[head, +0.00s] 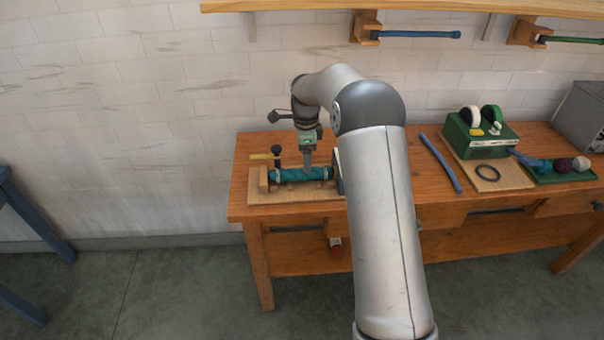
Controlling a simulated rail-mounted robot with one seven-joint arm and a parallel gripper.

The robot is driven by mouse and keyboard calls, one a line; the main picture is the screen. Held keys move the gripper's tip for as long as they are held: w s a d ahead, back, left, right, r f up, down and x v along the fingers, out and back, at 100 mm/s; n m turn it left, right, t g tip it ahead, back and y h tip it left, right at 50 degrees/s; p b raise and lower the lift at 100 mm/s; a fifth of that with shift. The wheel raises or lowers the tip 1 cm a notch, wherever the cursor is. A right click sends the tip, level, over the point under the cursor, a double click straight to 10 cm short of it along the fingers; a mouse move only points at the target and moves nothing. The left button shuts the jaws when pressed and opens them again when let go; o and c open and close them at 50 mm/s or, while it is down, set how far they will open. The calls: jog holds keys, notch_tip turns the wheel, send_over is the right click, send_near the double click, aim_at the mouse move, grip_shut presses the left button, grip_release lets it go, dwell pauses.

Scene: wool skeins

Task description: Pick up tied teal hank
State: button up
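The teal hank (285,176) lies roughly level across a wooden stand (264,181) at the left end of the workbench. Lighter bands show along it, perhaps ties. My gripper (307,168) points down over the right half of the hank, with its tip at or just behind the hank. The fingers are small and seen edge-on, so I cannot tell whether they are open or closed, or whether they touch the hank. My arm hides part of the bench to the right of the stand.
A black knob (276,150) and a yellow bar (264,156) stand close left of my gripper. The bench (480,215) also holds a blue rod (440,162), a green machine (482,135), and a green tray (568,177) with balls. A shelf (440,6) hangs above.

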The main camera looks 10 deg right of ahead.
aim_at(302, 175)
jog(key=shift+w+a+f+p, duration=0.1)
jog(key=shift+f+p, duration=0.3)
jog(key=shift+f, duration=1.2)
jog(key=shift+w+f+p, duration=0.1)
jog(key=shift+f+p, duration=0.25)
jog(key=shift+f, duration=1.2)
jog(key=c, duration=1.2)
jog(key=shift+o, duration=0.2)
jog(key=shift+r, duration=0.1)
